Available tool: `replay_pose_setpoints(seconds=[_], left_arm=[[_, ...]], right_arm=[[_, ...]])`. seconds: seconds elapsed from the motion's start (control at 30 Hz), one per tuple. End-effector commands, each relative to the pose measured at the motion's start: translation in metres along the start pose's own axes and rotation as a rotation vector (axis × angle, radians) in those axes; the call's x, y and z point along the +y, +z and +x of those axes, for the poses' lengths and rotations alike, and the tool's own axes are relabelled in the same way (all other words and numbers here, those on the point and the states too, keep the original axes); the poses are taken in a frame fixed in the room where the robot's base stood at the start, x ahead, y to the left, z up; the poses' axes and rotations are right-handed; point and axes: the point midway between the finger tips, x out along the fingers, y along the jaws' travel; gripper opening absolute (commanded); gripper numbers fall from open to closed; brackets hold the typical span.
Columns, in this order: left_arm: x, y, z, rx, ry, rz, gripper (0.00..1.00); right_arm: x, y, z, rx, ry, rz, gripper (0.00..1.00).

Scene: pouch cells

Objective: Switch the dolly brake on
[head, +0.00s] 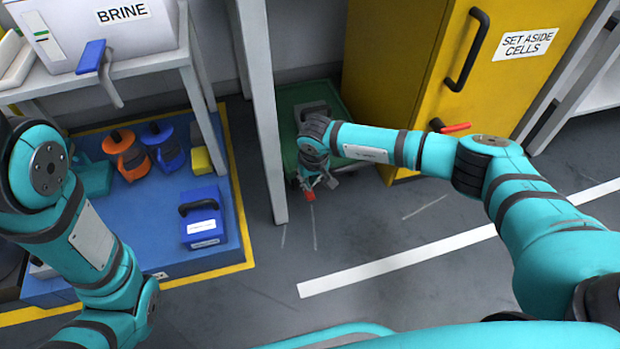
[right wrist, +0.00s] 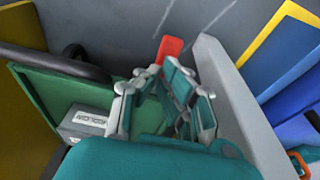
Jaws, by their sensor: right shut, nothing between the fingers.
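The green dolly (head: 286,97) stands on the floor between a grey table leg and the yellow cabinet. Its red brake pedal (head: 309,196) sticks out at the near edge. In the right wrist view the red pedal (right wrist: 170,47) shows just beyond the fingertips, and the dolly's green deck (right wrist: 45,110) is at the left. My right gripper (head: 318,183) is shut and empty, low over the dolly's near end, close to the pedal. I cannot tell whether it touches the pedal. My left arm is at the left, its gripper out of the picture.
A grey box (right wrist: 82,126) sits on the dolly. The grey table leg (head: 262,110) stands close on the left, the yellow cabinet (head: 400,60) on the right. A blue mat (head: 150,225) with tools and a blue case lies left. Floor in front is clear.

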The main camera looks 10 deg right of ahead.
Motion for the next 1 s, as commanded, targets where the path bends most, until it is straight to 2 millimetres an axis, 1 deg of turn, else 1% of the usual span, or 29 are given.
replay_pose_setpoints(seconds=[0.17, 0.4, 0.77, 0.87, 0.97, 1.0], left_arm=[[0.001, -0.001, -0.004, -0.001, 0.0, 0.0, 0.35], [0.003, -0.005, -0.012, 0.003, 0.003, 0.0, 0.35], [0.004, -0.011, -0.008, 0.022, 0.008, 0.002, 0.35], [0.003, -0.009, -0.004, 0.021, 0.007, 0.002, 0.35], [0.001, -0.005, 0.005, 0.019, 0.006, 0.002, 0.35], [-0.001, -0.003, 0.011, 0.018, 0.005, 0.001, 0.35]], right_arm=[[0.0, -0.002, 0.002, 0.0, 0.0, -0.001, 0.0], [0.0, -0.013, 0.005, 0.001, 0.0, 0.001, 0.0], [0.0, -0.016, 0.003, 0.0, 0.0, -0.001, 0.0], [-0.001, -0.017, -0.002, 0.0, 0.0, 0.0, 0.0], [-0.003, -0.019, -0.015, 0.001, 0.0, 0.001, 0.0], [-0.004, -0.021, -0.023, 0.002, 0.001, 0.002, 0.0]])
